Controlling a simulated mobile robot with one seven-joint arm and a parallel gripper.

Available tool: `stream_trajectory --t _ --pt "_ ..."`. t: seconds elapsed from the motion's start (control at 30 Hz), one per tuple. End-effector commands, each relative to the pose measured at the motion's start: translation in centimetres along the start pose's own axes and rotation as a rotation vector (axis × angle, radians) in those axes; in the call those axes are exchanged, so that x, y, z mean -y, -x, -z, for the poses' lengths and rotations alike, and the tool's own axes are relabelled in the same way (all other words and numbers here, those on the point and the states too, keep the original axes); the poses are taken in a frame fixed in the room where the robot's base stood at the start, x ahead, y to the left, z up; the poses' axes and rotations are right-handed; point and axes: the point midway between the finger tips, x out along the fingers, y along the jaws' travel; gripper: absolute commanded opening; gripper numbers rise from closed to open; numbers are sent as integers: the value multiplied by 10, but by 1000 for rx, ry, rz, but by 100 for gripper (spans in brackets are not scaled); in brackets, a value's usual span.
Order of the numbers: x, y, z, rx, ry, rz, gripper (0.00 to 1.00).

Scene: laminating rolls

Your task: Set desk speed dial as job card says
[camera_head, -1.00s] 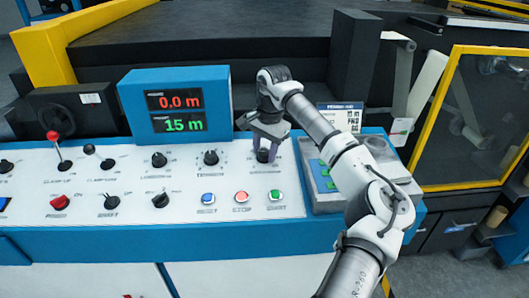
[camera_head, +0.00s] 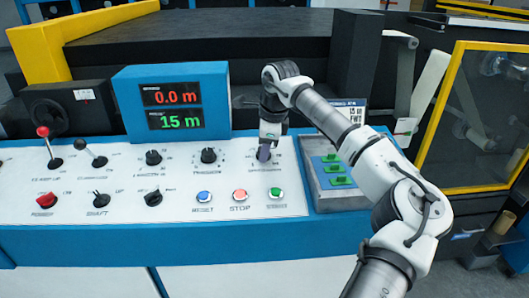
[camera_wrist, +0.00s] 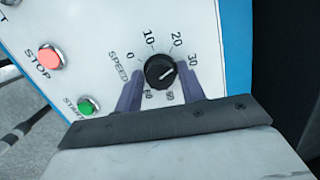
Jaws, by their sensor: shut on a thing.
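The black speed dial (camera_wrist: 160,71) is on the white panel, with a scale marked 0, 10, 20, 30 and on around it. Its white pointer line points toward the 30 mark. My gripper (camera_wrist: 160,88) has one finger on each side of the dial and is shut on it. In the head view my gripper (camera_head: 264,153) reaches down over the dial and hides most of it. The job card (camera_head: 349,112) stands behind my arm, partly covered; it shows "15 m" and other text too small to read surely.
A blue display box (camera_head: 172,102) reads 0.0 m in red and 15 m in green. Reset (camera_head: 204,197), stop (camera_head: 240,195) and start (camera_head: 276,194) buttons lie in front of the dial. A grey tray (camera_head: 340,196) with green-topped blocks is to the right.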

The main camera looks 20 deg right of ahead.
Motion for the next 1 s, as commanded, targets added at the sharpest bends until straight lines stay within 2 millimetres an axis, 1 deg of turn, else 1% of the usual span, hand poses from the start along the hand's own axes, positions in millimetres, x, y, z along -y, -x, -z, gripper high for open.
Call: stream_trajectory --t 1.0 --pt "-2 -1 0 0 -955 157 17"
